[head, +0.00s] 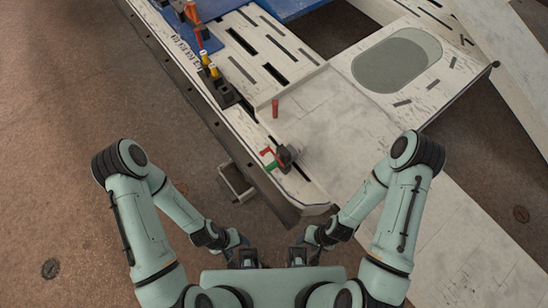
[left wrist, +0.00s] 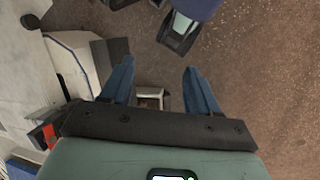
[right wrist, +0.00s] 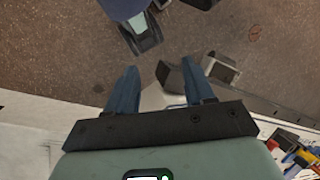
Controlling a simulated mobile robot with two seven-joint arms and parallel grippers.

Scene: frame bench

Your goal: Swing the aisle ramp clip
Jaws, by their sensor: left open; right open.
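A black clip (head: 285,156) with a red and a green part sits on the near edge of the pale bench frame (head: 330,135). Which part of it swings is too small to tell. A red and black piece, perhaps the same clip, shows at the left of the left wrist view (left wrist: 45,135). My left gripper (head: 247,258) is open and empty, low in front of my body, below the clip in the head view. Its spread blue fingers show in the left wrist view (left wrist: 158,64). My right gripper (head: 298,257) is beside it, also open and empty; its fingers show in the right wrist view (right wrist: 160,64).
A small open bin (head: 236,182) stands on the brown floor beside the frame. A red peg (head: 275,108) stands on the frame. Yellow-topped tools (head: 209,64) sit in a black holder. A panel with an oval opening (head: 396,60) lies at the back right. A pale ramp-like panel (head: 470,250) extends right.

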